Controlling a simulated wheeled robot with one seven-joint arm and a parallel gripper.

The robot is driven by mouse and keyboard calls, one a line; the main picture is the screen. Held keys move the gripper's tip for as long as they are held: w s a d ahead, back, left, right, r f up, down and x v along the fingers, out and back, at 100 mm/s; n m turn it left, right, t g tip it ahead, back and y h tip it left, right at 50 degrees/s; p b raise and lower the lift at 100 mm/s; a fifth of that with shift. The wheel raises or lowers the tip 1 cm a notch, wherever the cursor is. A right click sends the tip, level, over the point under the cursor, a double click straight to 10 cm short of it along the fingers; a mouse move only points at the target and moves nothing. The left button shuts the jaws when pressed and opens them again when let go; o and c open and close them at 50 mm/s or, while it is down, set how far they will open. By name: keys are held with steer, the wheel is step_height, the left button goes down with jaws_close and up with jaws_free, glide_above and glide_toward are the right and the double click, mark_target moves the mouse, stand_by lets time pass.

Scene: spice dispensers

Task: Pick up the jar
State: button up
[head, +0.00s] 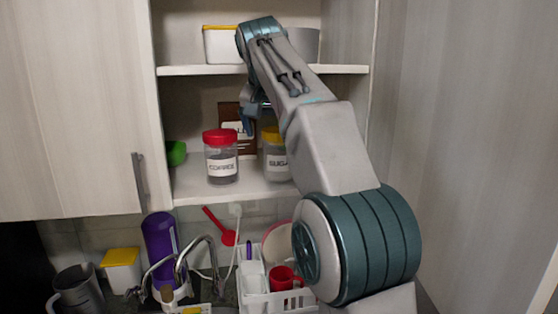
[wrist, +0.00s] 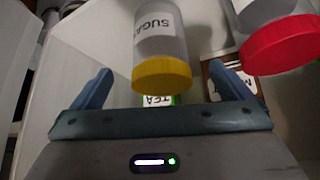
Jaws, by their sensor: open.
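Two jars stand on the lower shelf of the open cabinet. The coffee jar (head: 221,166) has a red lid and a label. The sugar jar (head: 275,163) has a yellow lid and stands to its right, partly hidden by my arm. My gripper (head: 248,122) is above and near the jars, beneath the upper shelf. In the wrist view, which looks upside down, the sugar jar (wrist: 160,48) lies in line with the gap between the open fingers of my gripper (wrist: 164,74). The coffee jar (wrist: 278,38) is off to the right. Nothing is held.
A brown box (head: 230,113) stands behind the jars, and a green item (head: 175,153) lies at the shelf's left. The upper shelf (head: 190,70) holds a white container with a yellow lid (head: 222,45). The open cabinet door (head: 75,110) is at left. Below are a faucet and dish rack.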

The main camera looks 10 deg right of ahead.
mark_target(278, 147)
steer(key=x, duration=0.7)
steer(key=shift+w+f, duration=0.1)
steer(key=c, duration=1.5)
